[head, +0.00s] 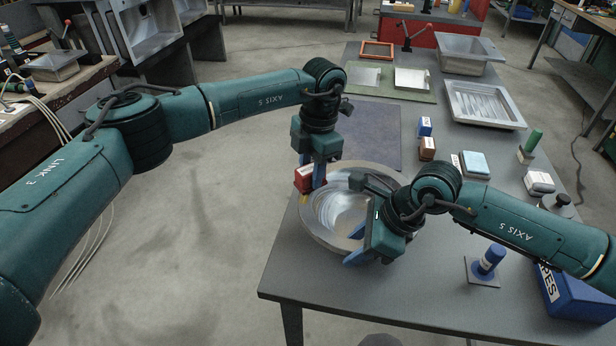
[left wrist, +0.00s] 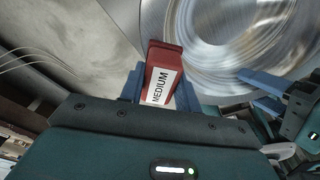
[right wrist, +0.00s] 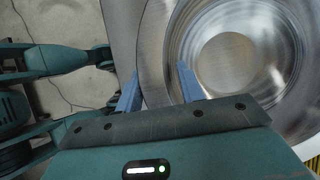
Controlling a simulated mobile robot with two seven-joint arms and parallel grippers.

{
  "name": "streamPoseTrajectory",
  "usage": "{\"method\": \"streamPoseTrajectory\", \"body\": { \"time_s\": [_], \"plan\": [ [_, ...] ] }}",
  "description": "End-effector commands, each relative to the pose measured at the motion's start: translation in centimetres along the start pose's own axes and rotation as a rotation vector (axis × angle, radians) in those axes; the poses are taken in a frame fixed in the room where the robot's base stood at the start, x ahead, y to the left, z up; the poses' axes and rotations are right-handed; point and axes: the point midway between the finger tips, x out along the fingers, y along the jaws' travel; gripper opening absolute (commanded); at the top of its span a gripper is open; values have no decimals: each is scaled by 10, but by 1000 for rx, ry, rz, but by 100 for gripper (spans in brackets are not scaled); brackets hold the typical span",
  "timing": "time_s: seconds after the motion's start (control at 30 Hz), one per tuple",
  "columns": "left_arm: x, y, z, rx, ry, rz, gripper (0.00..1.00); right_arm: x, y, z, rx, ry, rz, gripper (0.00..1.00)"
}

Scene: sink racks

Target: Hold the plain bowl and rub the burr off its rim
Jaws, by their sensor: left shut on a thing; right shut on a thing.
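The plain bowl (head: 335,208) is a round, shiny metal basin with a wide rim, near the table's left edge. My left gripper (head: 318,178) is shut on a red block marked MEDIUM (head: 304,181), held at the rim's left side. The block (left wrist: 163,75) lies against or just over the rim in the left wrist view; contact is unclear. My right gripper (right wrist: 158,82) is shut on the bowl's rim, one finger on each side of the wall. In the head view my right arm hides the bowl's right part. I cannot make out the burr.
A blue block (head: 425,126) and a brown block (head: 427,149) stand beyond the bowl. A blue-handled tool (head: 489,262) and a blue box (head: 578,298) are at the right. A square sink (head: 484,103) lies farther back. The dark mat (head: 365,135) is bare.

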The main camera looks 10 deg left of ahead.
Motion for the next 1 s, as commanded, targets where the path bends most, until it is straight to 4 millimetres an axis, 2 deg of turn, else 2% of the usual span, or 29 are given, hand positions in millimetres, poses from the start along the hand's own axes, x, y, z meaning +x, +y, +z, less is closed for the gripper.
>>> {"method": "streamPoseTrajectory", "body": {
  "time_s": [0.23,0.3,1.0],
  "plan": [
    [-4,12,12,0,0,1,8,2,2,0,-1,1,6,18],
    [-21,12,10,1,-4,4,8,2,2,0,-1,1,6,18],
    [-79,11,2,1,-1,1,8,2,2,-1,1,3,6,18]
  ]
}}
